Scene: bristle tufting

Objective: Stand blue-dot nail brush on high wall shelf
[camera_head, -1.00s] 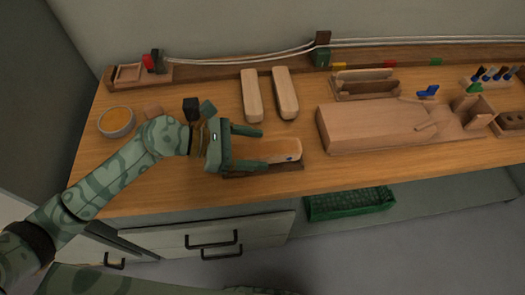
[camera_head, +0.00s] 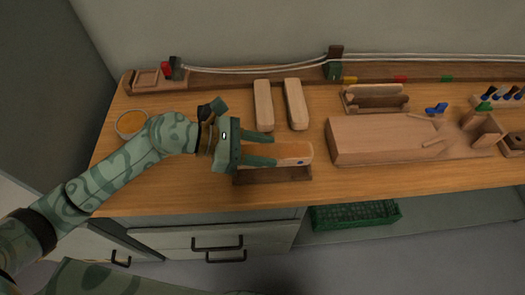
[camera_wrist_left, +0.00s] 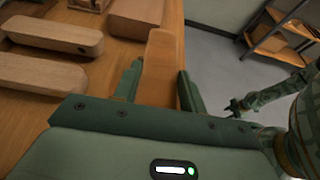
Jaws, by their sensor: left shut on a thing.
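The blue-dot nail brush (camera_head: 295,150) is a long, pale wooden block with a blue dot near its right end. It lies level over a dark wooden holder (camera_head: 290,173) near the bench's front edge; I cannot tell whether it still touches it. My left gripper (camera_head: 267,149) is shut on the brush from the left, one finger on each long side. The left wrist view shows the brush (camera_wrist_left: 161,62) between the fingers (camera_wrist_left: 160,88), pointing away. My right gripper (camera_wrist_left: 236,106) appears small at the right there, clear of the bench; its jaws are unclear. No high wall shelf shows in the head view.
Two wooden blocks (camera_head: 263,104) (camera_head: 296,104) lie behind the brush. A large wooden block (camera_head: 380,140) is to the right, an orange-filled bowl (camera_head: 131,123) to the left. A brown shelf rack (camera_wrist_left: 272,42) stands beyond the bench. A green crate (camera_head: 355,215) sits below.

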